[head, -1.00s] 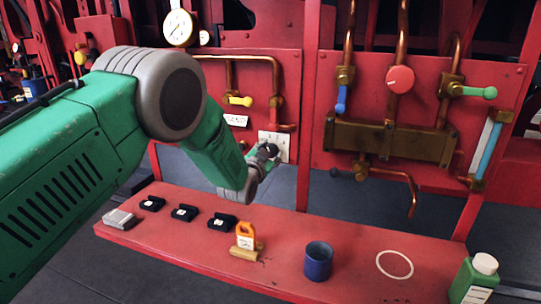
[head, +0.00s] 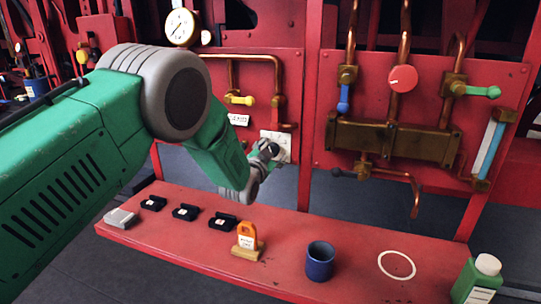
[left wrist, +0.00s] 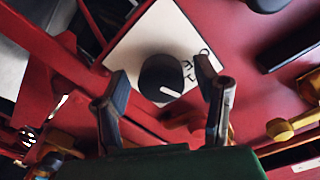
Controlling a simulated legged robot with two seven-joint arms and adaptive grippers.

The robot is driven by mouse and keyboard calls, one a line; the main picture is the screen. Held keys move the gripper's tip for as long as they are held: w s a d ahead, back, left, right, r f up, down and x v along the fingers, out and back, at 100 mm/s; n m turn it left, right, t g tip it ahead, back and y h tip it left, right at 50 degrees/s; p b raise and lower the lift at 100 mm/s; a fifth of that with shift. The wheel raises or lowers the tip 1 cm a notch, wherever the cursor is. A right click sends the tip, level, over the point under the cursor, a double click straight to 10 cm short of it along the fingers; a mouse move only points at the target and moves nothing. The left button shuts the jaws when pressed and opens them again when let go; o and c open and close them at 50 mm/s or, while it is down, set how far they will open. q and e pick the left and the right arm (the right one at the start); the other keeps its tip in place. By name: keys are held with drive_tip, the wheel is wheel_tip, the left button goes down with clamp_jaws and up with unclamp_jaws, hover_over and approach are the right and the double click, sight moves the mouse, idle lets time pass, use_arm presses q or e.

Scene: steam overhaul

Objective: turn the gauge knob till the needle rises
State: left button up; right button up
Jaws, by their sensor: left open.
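The gauge knob (left wrist: 160,76) is black with a white pointer line and sits on a white plate with dark marks. The plate (head: 283,142) also shows on the red panel in the head view, where my left gripper (head: 266,152) partly covers the knob. In the left wrist view my left gripper (left wrist: 162,88) is open, with one finger on each side of the knob and gaps visible. I cannot tell how deep the fingertips reach. The round white gauge (head: 181,27) stands at the upper left; its thin needle is too small to read surely. My right gripper is not in view.
A red bench below holds several black blocks (head: 186,212), an orange tag on a stand (head: 246,238), a blue cup (head: 320,261) and a green bottle (head: 478,281). A yellow lever (head: 240,100) and copper pipes (head: 277,75) are near the knob.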

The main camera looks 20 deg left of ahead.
use_arm(q)
drive_tip(key=s, duration=1.1)
drive_tip(key=shift+s+a, duration=0.35)
drive_tip(key=shift+s, duration=0.05)
drive_tip(key=shift+f, duration=0.1)
